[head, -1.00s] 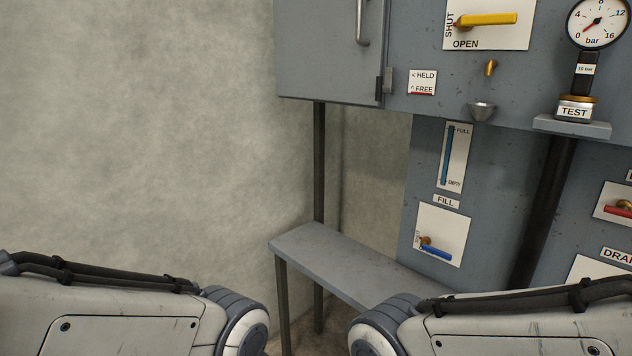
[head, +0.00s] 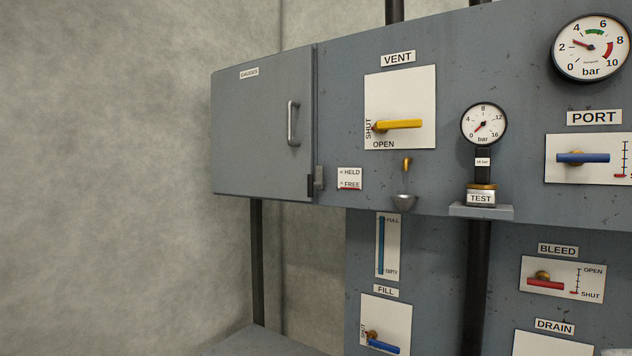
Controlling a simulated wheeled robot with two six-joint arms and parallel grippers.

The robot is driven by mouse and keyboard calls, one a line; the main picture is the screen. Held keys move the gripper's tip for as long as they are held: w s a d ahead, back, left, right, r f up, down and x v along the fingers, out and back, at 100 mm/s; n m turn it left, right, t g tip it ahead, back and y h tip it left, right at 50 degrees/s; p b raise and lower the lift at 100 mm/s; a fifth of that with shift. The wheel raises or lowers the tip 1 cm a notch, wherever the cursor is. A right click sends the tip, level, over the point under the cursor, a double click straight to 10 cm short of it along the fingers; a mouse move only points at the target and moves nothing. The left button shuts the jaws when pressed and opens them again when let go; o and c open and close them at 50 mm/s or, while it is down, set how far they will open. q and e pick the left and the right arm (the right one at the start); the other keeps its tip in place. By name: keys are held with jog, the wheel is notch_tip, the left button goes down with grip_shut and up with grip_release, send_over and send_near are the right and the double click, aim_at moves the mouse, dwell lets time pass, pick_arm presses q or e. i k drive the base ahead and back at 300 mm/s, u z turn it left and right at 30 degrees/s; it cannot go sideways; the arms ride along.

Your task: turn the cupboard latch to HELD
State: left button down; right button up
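The cupboard (head: 262,130) is a grey box on the wall panel, labelled GAUGES, with its door shut and a vertical bar handle (head: 293,124). The latch (head: 319,178) is a small grey upright piece at the door's lower right edge, with a dark part beside it. It looks vertical, but it is small here. A white label (head: 349,179) to its right reads HELD with a left arrow and FREE with an up arrow, with a red mark under FREE. Neither of my grippers is in view.
The FILL lever (head: 383,347) is below. A grey bench top (head: 265,343) shows at the bottom.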

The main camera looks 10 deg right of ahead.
aim_at(319, 184)
jog(key=z, duration=0.05)
jog(key=k, duration=0.6)
jog(key=z, duration=0.1)
jog(key=i, duration=1.05)
jog(key=u, duration=0.9)
